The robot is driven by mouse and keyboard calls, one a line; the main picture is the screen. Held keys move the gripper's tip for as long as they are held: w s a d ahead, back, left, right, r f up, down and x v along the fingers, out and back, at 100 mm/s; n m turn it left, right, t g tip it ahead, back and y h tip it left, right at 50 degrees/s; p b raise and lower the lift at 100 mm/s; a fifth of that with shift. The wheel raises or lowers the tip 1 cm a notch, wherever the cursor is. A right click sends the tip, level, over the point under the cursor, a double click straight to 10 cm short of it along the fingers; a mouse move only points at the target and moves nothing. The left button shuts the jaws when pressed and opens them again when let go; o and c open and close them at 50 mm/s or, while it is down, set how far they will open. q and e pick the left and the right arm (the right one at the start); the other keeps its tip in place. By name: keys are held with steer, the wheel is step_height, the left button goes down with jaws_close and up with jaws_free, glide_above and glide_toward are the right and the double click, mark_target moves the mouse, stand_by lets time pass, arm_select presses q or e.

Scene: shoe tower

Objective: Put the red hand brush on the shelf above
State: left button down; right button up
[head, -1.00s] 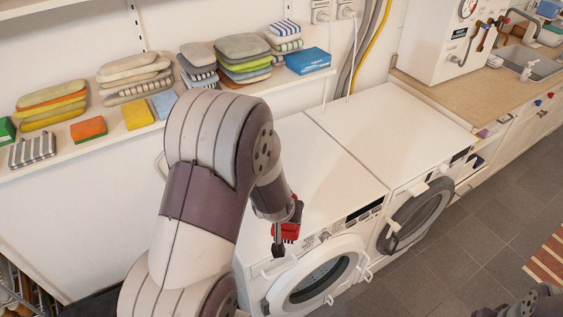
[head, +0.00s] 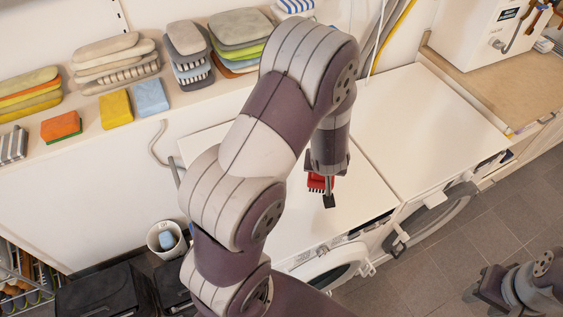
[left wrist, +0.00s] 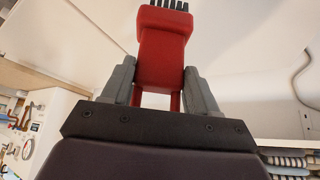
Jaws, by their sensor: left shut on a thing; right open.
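The red hand brush (head: 321,183) is in my left gripper (head: 326,192), above the white washing machine top. In the left wrist view the brush's red body (left wrist: 163,55) sits between the two grey fingers (left wrist: 160,85), with dark bristles at its far end. The left gripper is shut on it. My right gripper (head: 484,287) is at the lower right over the grey floor, empty and open. The wall shelf (head: 95,128) runs along the left and back, holding folded cloths.
Several cloth stacks (head: 117,65), an orange sponge (head: 61,126), a yellow block (head: 116,109) and a blue block (head: 151,97) fill much of the shelf. A white bucket (head: 157,249) stands on the lower left. The right machine top (head: 420,125) is clear.

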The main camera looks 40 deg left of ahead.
arm_select(q)
steer(key=w, duration=0.1)
steer(key=a+n, duration=0.1)
steer(key=w+a+n, duration=0.1)
steer(key=shift+w+a+f+g+y, duration=0.2)
steer(key=shift+w+f+g+y, duration=0.05)
steer(key=shift+w+g+y, duration=0.15)
steer(key=s+a+f+b, duration=0.2)
steer(key=a+f+b, duration=0.3)
steer(key=a+f, duration=0.5)
steer(key=shift+s+a+f, duration=0.25)
steer(key=shift+s+a, duration=0.1)
steer(key=shift+a, duration=0.35)
arm_select(e)
steer(key=f, duration=0.3)
steer(key=w+f, duration=0.1)
steer(key=shift+a+f, duration=0.25)
steer(key=shift+f, duration=0.05)
arm_select(q)
steer(key=shift+f, duration=0.2)
steer(key=shift+c, duration=1.5)
jaws_free()
steer(key=shift+r, duration=0.1)
arm_select(e)
steer(key=shift+f, duration=0.1)
